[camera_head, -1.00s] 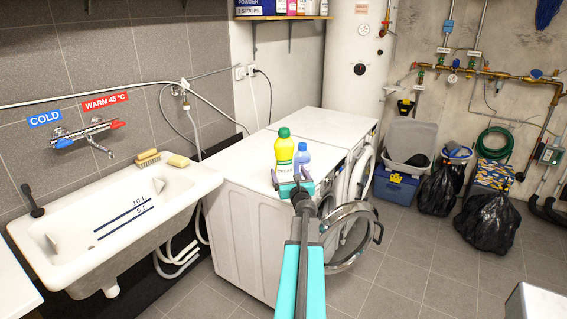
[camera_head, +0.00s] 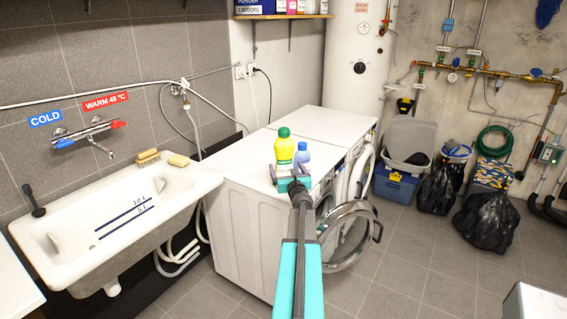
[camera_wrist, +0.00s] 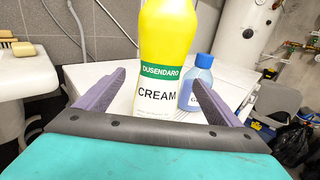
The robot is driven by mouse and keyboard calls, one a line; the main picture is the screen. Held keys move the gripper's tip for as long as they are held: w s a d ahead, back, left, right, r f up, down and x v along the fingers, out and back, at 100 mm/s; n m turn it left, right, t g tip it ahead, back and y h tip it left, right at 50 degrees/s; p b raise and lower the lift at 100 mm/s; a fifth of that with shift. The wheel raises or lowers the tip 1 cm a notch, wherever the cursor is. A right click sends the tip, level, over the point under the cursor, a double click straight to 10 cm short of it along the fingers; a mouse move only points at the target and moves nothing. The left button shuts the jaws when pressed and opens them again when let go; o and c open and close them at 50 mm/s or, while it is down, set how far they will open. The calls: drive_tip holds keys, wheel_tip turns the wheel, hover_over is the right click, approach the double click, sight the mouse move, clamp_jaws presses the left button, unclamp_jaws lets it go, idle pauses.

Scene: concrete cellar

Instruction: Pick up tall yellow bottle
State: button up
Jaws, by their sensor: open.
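The tall yellow bottle (camera_head: 284,150) has a green cap and stands upright on the front washing machine, near its front edge. In the wrist view the yellow bottle (camera_wrist: 166,62) shows a green band and a white label reading "CREAM". My gripper (camera_head: 290,178) is open. In the wrist view its purple fingers (camera_wrist: 155,92) stand either side of the yellow bottle's lower part, with gaps on both sides. I cannot tell how far the bottle reaches in between them. A shorter blue bottle (camera_head: 302,154) stands just right of the yellow one, close behind the right finger in the wrist view (camera_wrist: 197,84).
The front washing machine (camera_head: 235,172) has its round door (camera_head: 347,237) hanging open at right. A white sink (camera_head: 110,215) stands at left. The machine top behind the bottles is clear. Bins and black bags (camera_head: 487,220) stand at the back right.

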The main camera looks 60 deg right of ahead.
sight(285, 164)
drive_tip(key=shift+w+d+r+p, duration=0.2)
drive_tip(key=shift+w+d+p, duration=0.1)
drive_tip(key=shift+w+d, duration=0.15)
drive_tip(key=shift+w+d+r+p, duration=0.15)
drive_tip(key=shift+w+d+p, duration=0.1)
drive_tip(key=shift+w+d, duration=0.2)
drive_tip(key=shift+p+x, duration=0.3)
drive_tip(key=shift+x, duration=0.7)
drive_tip(key=shift+f, duration=0.1)
drive_tip(key=c, duration=1.8)
